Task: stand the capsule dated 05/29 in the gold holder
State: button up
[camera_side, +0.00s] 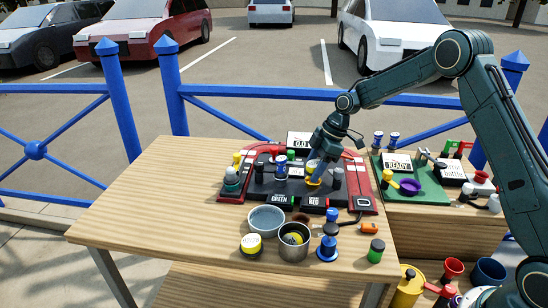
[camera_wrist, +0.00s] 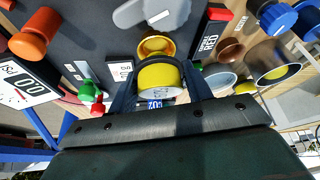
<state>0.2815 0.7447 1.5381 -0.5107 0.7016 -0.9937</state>
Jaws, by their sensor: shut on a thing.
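In the wrist view my gripper (camera_wrist: 158,90) is shut on a yellow capsule (camera_wrist: 158,76) with a dark rim and a pale side, its label partly visible and its date not readable. The gold holder (camera_wrist: 154,45), a ring-like cup, shows just beyond the capsule. The capsule overlaps it in this view, so I cannot tell whether they touch. In the side view my gripper (camera_side: 319,160) points down over the dark panel, with yellow (camera_side: 313,181) at its tip; capsule and holder are hard to separate there.
A grey bowl (camera_side: 266,220) and a metal cup (camera_side: 293,252) holding a yellow-and-black item stand in front of the panel. Several posts crowd the panel around my gripper. The table's left side is clear.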

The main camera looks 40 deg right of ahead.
jog(key=shift+f, duration=0.8)
jog(key=shift+f, duration=0.6)
dwell(1.3)
jog(key=o, duration=0.7)
jog(key=v, duration=1.1)
dwell(0.8)
dwell(0.5)
